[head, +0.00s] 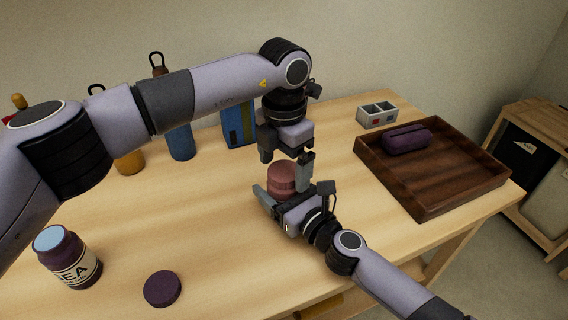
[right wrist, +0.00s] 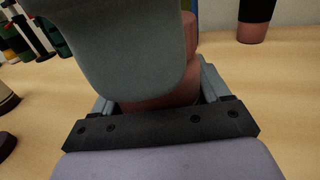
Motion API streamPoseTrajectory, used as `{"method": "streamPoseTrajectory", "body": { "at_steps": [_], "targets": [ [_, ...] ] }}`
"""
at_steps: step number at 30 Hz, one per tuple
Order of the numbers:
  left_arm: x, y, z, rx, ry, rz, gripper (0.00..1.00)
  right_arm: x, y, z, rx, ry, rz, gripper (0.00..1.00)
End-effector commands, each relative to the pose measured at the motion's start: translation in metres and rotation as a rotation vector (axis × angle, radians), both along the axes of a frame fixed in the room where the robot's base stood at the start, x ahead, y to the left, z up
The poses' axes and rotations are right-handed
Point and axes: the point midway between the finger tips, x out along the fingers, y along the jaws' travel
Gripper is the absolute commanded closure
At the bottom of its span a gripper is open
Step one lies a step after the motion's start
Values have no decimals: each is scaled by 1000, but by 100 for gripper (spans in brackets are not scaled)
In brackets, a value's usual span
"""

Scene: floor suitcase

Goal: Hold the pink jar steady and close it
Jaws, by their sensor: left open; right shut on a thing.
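The pink jar (head: 281,182) stands on the table between the fingers of my right gripper (head: 284,186), which is shut on it. A seam near its top suggests a lid sitting on it, but I cannot tell whether it is fully closed. In the right wrist view the pink jar (right wrist: 165,103) is mostly hidden behind a large grey shape close to the camera. My left gripper (head: 286,156) is open and points down just above the jar, its fingers on either side of the jar's top.
A dark jar (head: 72,262) with a lettered label and a dark purple lid (head: 162,288) are at the front left. A brown tray (head: 440,200) holding a purple case (head: 407,139) lies right. A small grey box (head: 377,115), a blue box (head: 238,126) and bottles (head: 180,142) stand behind.

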Motion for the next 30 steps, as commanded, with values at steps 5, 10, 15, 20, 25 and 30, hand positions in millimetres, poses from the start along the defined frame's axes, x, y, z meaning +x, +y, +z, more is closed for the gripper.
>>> {"method": "streamPoseTrajectory", "body": {
  "at_steps": [5,10,15,20,25,30],
  "targets": [
    [1,0,32,-1,-6,0,5,0,0,-1,-1,1,0,100],
    [0,-1,69,-2,-6,-1,5,0,0,-1,-1,1,0,100],
    [0,0,99,-2,-4,0,5,0,0,-1,-1,1,0,100],
    [0,0,113,0,-3,0,5,0,0,-1,-1,1,0,100],
    [0,0,116,-1,-2,-1,5,0,0,-1,-1,1,0,100],
    [0,0,116,-1,-2,-1,5,0,0,-1,-1,1,0,100]
  ]
}}
